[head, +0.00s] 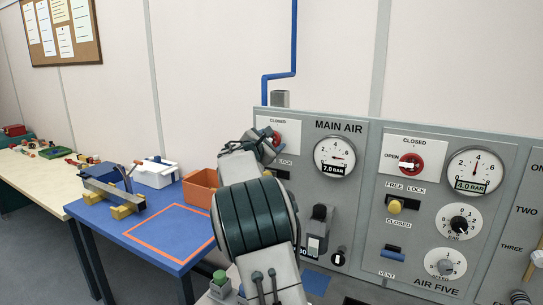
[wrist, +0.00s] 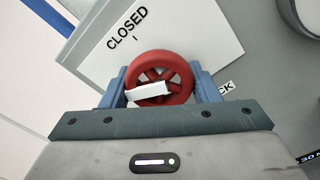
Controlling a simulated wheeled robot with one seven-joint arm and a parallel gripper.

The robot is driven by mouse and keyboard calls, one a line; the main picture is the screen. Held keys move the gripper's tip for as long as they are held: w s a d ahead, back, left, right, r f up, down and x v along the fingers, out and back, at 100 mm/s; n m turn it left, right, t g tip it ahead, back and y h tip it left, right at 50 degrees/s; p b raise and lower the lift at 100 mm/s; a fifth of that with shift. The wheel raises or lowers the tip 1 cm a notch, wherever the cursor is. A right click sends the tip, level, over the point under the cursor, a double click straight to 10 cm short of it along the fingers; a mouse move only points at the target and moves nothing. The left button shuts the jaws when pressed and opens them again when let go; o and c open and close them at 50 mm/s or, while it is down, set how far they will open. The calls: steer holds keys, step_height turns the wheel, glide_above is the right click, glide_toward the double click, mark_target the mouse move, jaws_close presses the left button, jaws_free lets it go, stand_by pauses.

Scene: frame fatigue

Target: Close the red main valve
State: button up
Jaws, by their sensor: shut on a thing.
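The red main valve (wrist: 181,78) is a spoked red wheel with a white pointer bar (wrist: 148,93) across it. My gripper (wrist: 160,85) is shut on the wheel, with one blue-grey finger on each side. The white bar points to the left in the wrist view, not at the tick under the CLOSED label (wrist: 128,30). In the head view my gripper (head: 264,146) is at the MAIN AIR panel (head: 345,185) and hides most of the valve. Its OPEN label is hidden.
A gauge (head: 335,155) right of the valve reads 7.0 BAR. The AIR FIVE panel (head: 425,215) has another red valve (head: 411,163) and a 4.0 BAR gauge (head: 473,171). A blue table (head: 130,215) with an orange bin (head: 200,187) stands at left.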

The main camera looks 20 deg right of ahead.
steer(key=m+b, duration=0.4)
steer(key=b, duration=0.1)
steer(key=m+b, duration=0.2)
steer(key=shift+w+f+b, duration=0.1)
steer(key=shift+f+b, duration=0.15)
steer(key=shift+b, duration=0.15)
steer(key=m+b, duration=0.3)
steer(key=shift+r+m, duration=0.15)
steer(key=shift+m, duration=0.25)
steer(key=shift+r+m+b, duration=0.15)
steer(key=shift+m+b, duration=0.75)
steer(key=shift+m, duration=0.6)
steer(key=shift+r, duration=0.1)
steer(key=o, duration=1)
steer(key=b+v, duration=0.4)
steer(key=v, duration=1)
steer(key=shift+d+b, duration=0.1)
steer(key=shift+b, duration=0.2)
